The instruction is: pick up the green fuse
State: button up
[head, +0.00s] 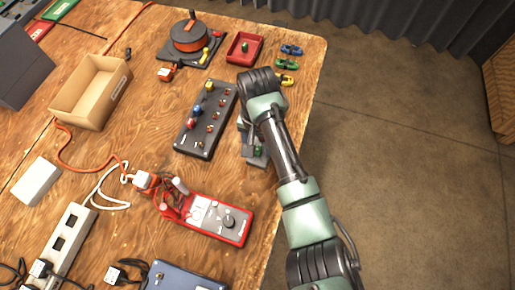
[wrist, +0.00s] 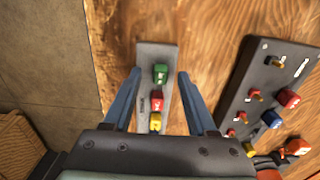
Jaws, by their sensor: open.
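The green fuse (wrist: 160,74) stands at one end of a narrow grey holder (wrist: 152,53), in line with a red fuse (wrist: 158,102) and a yellow fuse (wrist: 156,121). In the wrist view my open gripper (wrist: 159,76) has one blue finger on each side of the holder, with the green fuse between the fingertips in the picture. The height gap cannot be told, and nothing is held. In the head view the green fuse (head: 258,150) shows beside my arm, which hides much of the holder and gripper.
A black panel (head: 190,147) with coloured knobs lies just left of the holder. A red tray (head: 232,57) with a small green piece, and blue, green and yellow clips, are farther back. A red multimeter (head: 212,217) lies nearer. The table's right edge is close.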

jog(key=shift+f, duration=0.1)
grip_shut()
dwell(0.4)
